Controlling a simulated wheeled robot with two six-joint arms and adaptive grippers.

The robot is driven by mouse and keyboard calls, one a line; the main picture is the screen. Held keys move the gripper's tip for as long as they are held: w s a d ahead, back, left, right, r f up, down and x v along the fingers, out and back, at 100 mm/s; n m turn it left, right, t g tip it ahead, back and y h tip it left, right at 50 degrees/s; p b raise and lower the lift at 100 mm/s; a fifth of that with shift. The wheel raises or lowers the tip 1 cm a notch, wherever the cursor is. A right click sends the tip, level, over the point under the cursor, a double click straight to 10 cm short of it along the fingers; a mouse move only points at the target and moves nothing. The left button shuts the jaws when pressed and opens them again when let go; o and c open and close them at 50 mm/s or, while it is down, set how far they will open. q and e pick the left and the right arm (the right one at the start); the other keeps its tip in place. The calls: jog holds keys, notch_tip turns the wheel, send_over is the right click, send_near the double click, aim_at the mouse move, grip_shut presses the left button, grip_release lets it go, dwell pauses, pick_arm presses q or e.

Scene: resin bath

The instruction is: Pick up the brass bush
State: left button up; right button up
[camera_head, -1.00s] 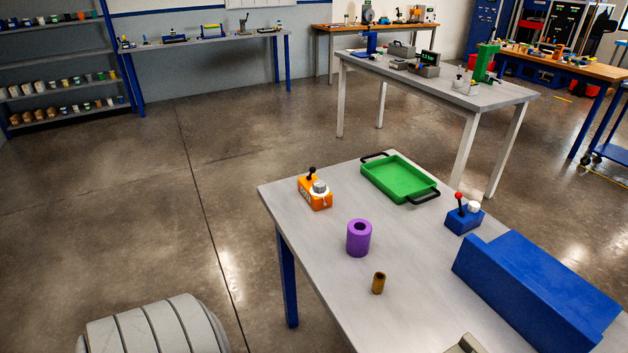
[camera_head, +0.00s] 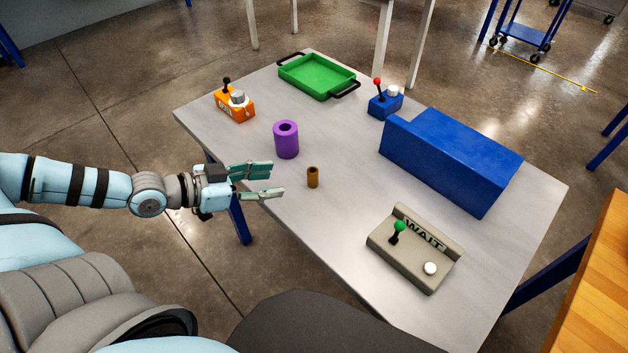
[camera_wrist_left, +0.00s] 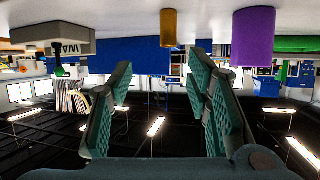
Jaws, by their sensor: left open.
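The brass bush (camera_head: 313,177), a small brown-gold hollow cylinder, stands upright on the grey table (camera_head: 340,215) near its left edge. It also shows in the left wrist view (camera_wrist_left: 168,28), where the picture is upside down. My left gripper (camera_head: 278,180) is open and empty, to the left of the bush, with its fingers pointing towards it. A gap shows between the fingertips and the bush. In the left wrist view the spread fingers (camera_wrist_left: 158,95) show nothing between them at the tips. My right gripper is not in view.
A purple hollow cylinder (camera_head: 286,141) stands behind the bush. An orange box (camera_head: 234,104), a green tray (camera_head: 316,76), a small blue lever box (camera_head: 385,103), a large blue block (camera_head: 450,155) and a grey WAIT box (camera_head: 413,250) are also on the table. The surface right of the bush is clear.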

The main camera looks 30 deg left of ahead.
aim_at(310, 171)
pick_arm(q)
jog(key=w+f+b, duration=0.1)
jog(key=b, duration=0.1)
jog(key=w+d+f+b, duration=0.1)
jog(key=w+b, duration=0.1)
jog(key=b, duration=0.1)
jog(key=shift+w+d+f, duration=0.1)
jog(key=shift+d+f, duration=0.05)
jog(key=shift+f, duration=0.1)
jog(key=x, duration=0.1)
jog(key=b+x, duration=0.1)
jog(key=x, duration=0.1)
jog(key=shift+w+d+r+b, duration=0.2)
jog(key=shift+d+b, duration=0.1)
jog(key=x, duration=0.1)
jog(key=b+x, duration=0.1)
jog(key=x, duration=0.2)
jog(key=shift+w+a, duration=0.2)
jog(key=shift+w, duration=0.25)
jog(key=shift+w+d+f, duration=0.2)
jog(key=shift+w+d, duration=0.1)
jog(key=shift+w, duration=0.05)
jog(key=shift+s, duration=0.1)
jog(key=shift+c, duration=1.2)
jog(key=shift+a, duration=0.1)
grip_shut()
